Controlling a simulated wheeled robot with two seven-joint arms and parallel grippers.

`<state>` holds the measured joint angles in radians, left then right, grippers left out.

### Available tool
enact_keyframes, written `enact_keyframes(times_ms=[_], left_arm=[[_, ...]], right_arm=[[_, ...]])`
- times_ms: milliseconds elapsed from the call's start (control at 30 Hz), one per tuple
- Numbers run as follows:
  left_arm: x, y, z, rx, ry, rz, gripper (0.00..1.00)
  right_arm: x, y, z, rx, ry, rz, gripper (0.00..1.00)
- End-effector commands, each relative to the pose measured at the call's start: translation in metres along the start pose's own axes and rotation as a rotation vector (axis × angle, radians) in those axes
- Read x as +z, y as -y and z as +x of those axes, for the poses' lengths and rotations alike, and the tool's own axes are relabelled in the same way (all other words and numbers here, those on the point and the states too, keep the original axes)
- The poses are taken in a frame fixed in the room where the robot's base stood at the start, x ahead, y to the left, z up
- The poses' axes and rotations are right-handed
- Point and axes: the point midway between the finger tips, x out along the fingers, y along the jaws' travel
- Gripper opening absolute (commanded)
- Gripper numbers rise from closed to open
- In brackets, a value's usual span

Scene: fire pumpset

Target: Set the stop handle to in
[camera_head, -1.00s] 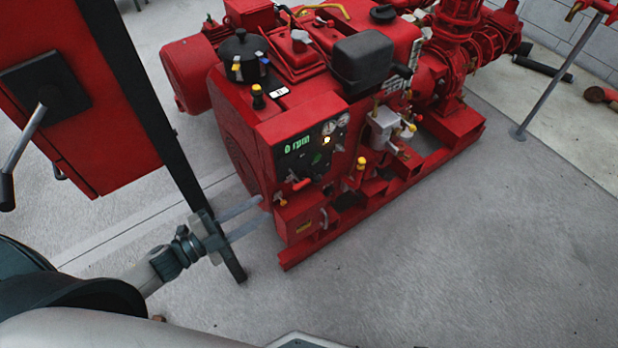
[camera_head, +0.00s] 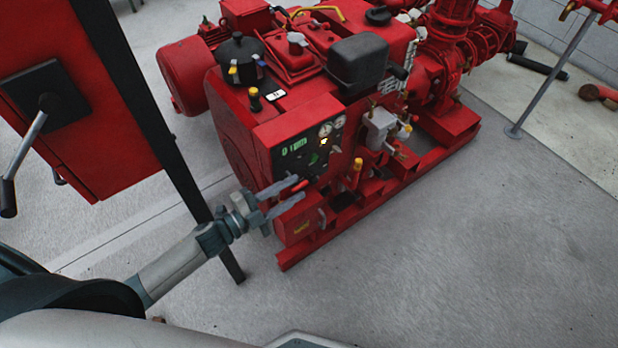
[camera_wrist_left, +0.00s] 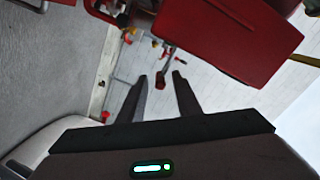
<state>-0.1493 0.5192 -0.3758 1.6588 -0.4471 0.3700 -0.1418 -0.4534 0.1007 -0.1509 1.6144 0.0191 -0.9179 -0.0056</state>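The red pump set (camera_head: 290,130) stands on the floor ahead, with a dark control panel (camera_head: 305,150) on its front face. A small red handle (camera_head: 300,185), which looks like the stop handle, sticks out at the panel's lower left. My left gripper (camera_head: 299,189) is open, its two long grey fingers reaching toward this handle from the left. One finger lies above the other, and the tips overlap the handle in the head view. I cannot tell whether they touch it. In the left wrist view the fingers (camera_wrist_left: 160,80) are apart. My right gripper is out of view.
A red cabinet (camera_head: 85,110) with a grey lever (camera_head: 25,150) stands at the left. A dark post (camera_head: 150,130) runs beside it, close to my left arm. The floor (camera_head: 430,260) in front and right of the pump is clear.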

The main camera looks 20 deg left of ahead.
Motion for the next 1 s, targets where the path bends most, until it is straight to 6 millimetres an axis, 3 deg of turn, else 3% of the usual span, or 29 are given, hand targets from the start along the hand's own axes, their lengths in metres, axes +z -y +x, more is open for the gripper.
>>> enact_keyframes(times_ms=[100,300,500,800,933,1000], left_arm=[[-0.001,0.002,0.022,-0.002,-0.002,0.001,0.31],[0.0,0.001,0.048,-0.001,0.0,0.001,0.31],[0.0,0.001,0.059,-0.001,-0.001,0.0,0.31],[0.0,0.0,0.059,0.0,0.0,0.0,0.31],[0.0,0.0,0.059,0.0,0.0,0.0,0.02],[0.0,0.0,0.059,0.001,0.0,0.0,0.0]], right_arm=[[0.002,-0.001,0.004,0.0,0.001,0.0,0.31],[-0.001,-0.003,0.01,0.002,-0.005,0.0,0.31],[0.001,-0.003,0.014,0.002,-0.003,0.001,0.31],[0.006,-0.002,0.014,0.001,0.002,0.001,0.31],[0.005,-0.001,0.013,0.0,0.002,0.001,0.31],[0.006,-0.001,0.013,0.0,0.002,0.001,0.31]])
